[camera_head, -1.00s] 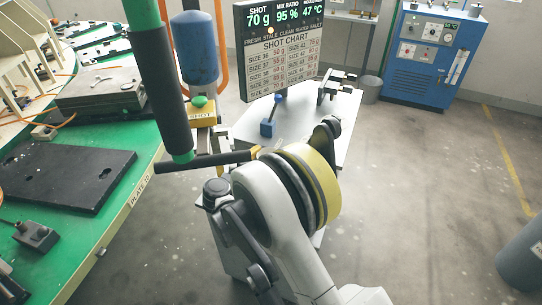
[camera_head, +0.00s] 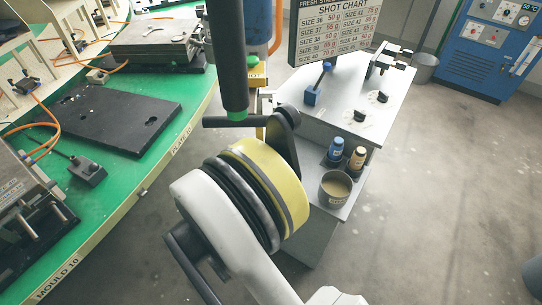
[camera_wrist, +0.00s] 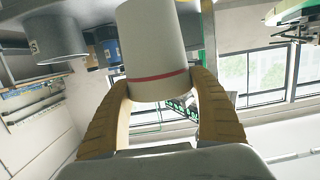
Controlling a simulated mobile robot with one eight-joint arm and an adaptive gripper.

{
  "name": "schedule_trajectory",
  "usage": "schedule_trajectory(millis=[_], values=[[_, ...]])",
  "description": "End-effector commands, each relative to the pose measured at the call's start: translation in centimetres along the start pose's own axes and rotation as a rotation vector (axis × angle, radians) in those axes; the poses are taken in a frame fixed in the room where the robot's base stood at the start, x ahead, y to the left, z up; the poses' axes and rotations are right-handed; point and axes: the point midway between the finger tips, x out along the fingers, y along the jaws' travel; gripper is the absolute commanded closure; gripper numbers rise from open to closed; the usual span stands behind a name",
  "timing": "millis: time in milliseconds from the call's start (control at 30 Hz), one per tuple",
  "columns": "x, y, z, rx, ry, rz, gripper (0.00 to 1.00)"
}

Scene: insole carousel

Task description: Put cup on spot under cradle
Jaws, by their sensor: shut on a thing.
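In the wrist view my gripper (camera_wrist: 160,84) has its two tan fingers shut around a white cup (camera_wrist: 150,38) with a red band. In the head view my gripper and the cup are hidden behind my arm. I cannot make out for certain the cradle or the spot under it in either view.
A green carousel (camera_head: 150,165) stands at left.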

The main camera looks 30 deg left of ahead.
Motion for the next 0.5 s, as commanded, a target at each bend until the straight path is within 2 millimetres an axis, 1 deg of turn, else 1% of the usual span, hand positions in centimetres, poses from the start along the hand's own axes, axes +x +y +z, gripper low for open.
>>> schedule_trajectory(millis=[33, 100, 200, 267, 367, 467, 500], values=[[-0.9, -1.4, 1.5, -0.012, 0.001, -0.064, 0.52], [-2.2, -3.0, 2.2, -0.029, 0.003, -0.143, 0.52], [-3.5, -4.6, 2.7, -0.044, 0.006, -0.22, 0.52], [-3.5, -5.1, 2.5, -0.048, 0.007, -0.244, 0.52], [-2.1, -5.8, 1.7, -0.051, 0.008, -0.254, 0.52], [0.7, -6.5, 1.1, -0.05, 0.008, -0.251, 0.52], [2.0, -6.8, 1.3, -0.05, 0.008, -0.252, 0.52]])
